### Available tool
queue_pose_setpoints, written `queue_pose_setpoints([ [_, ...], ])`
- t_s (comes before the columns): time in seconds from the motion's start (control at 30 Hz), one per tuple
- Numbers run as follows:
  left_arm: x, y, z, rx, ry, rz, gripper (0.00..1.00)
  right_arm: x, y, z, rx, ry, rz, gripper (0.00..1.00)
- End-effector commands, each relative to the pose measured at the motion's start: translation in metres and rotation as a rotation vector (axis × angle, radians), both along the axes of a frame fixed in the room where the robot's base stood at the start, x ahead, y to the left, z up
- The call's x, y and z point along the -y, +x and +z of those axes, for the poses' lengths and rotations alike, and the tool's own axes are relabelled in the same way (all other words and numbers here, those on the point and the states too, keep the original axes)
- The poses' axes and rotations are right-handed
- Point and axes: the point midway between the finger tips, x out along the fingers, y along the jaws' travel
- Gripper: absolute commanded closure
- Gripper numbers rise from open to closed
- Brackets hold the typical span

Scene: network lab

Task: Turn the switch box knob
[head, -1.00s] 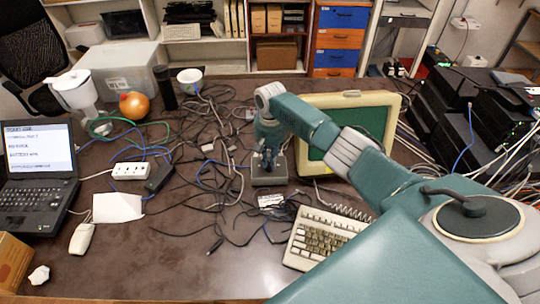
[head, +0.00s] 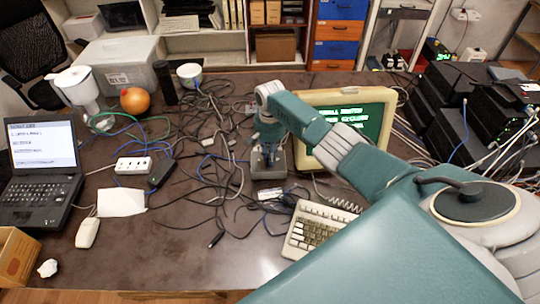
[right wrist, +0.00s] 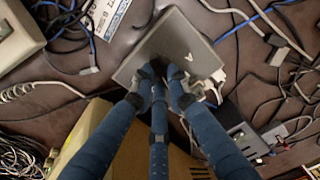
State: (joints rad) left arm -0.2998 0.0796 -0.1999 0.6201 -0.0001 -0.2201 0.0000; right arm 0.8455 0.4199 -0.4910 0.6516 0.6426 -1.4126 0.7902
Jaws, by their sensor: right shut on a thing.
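The switch box (head: 276,172) is a small grey box on the table, left of the monitor. In the right wrist view the box (right wrist: 198,52) has a flat grey top with a pale mark near the fingertips. My right gripper (head: 268,152) reaches down onto it from above. In the right wrist view the gripper's dark blue fingers (right wrist: 160,78) are closed together at the middle of the box top. The knob is hidden between the fingertips, so its angle cannot be seen. My left gripper is out of view.
Tangled cables (head: 215,130) cover the middle of the table. A laptop (head: 42,165) and a power strip (head: 133,165) are at left. The front middle is fairly clear.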

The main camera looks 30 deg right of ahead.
Motion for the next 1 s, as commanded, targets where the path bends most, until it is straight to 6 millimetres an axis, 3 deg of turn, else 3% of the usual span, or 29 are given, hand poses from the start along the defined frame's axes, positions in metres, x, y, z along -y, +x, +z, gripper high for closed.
queue_pose_setpoints([
  [0.07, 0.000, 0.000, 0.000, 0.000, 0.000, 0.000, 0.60, 0.000, 0.002, 0.002, 0.004, 0.000, 0.001, 1.00],
  [0.1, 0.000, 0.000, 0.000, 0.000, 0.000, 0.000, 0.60, 0.000, 0.002, 0.002, 0.004, 0.000, 0.001, 0.79],
  [0.13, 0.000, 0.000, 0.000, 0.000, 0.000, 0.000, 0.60, 0.000, 0.002, 0.002, 0.004, 0.000, 0.001, 0.77],
  [0.53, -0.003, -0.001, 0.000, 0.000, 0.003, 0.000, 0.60, 0.000, 0.001, 0.008, 0.004, 0.000, 0.002, 0.77],
  [0.67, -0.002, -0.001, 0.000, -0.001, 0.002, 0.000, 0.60, 0.001, 0.001, 0.028, 0.006, -0.002, 0.003, 0.77],
  [1.0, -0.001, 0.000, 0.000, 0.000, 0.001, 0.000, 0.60, 0.000, 0.002, 0.098, 0.006, -0.001, 0.002, 0.77],
])
